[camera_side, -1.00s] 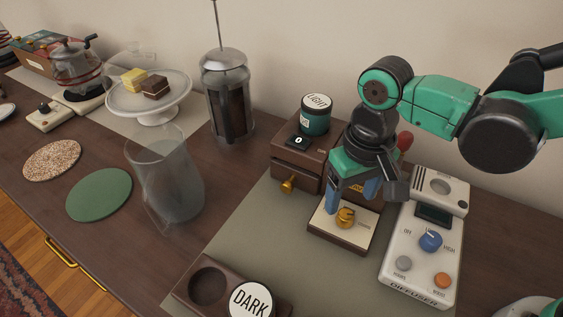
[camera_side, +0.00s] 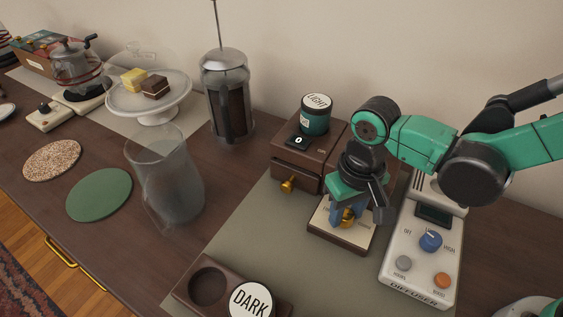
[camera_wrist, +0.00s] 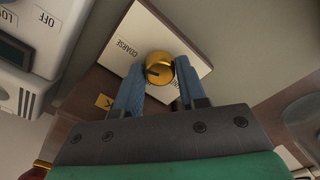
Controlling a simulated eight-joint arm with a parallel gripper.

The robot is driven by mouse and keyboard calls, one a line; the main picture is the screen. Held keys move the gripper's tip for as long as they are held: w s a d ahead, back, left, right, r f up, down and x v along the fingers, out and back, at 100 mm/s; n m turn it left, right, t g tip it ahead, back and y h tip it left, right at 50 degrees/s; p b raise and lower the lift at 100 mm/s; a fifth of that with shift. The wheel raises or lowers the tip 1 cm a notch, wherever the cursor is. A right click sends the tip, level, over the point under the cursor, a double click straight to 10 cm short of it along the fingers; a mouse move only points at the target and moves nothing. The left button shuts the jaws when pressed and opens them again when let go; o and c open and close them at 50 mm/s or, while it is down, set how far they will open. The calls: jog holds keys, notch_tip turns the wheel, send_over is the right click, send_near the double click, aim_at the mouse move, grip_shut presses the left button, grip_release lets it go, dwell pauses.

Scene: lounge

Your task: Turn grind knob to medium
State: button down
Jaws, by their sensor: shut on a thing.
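The grind knob (camera_side: 348,219) is a brass-coloured knob on a cream plate (camera_side: 328,238) with a wooden base. The wrist view shows the knob (camera_wrist: 158,68) with a dark pointer line, the word COARSE (camera_wrist: 126,48) at one side, and another label partly hidden by a finger. My gripper (camera_wrist: 160,75) has its two blue fingers on opposite sides of the knob, shut on it. In the side view my gripper (camera_side: 350,215) comes down from above and covers part of the knob and plate. The medium mark cannot be made out.
A white diffuser (camera_side: 421,262) with a blue knob stands close on the right. The wooden grinder body (camera_side: 298,166) with a green LIGHT canister (camera_side: 316,117) is behind left. The grey mat (camera_side: 255,230) left of the plate is clear.

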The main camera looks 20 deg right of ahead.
aim_at(346, 214)
jog(key=shift+n, duration=0.3)
jog(key=n, duration=1.3)
dwell(0.3)
dwell(0.5)
jog(key=shift+c, duration=2.4)
grip_release()
jog(key=shift+r, duration=2.8)
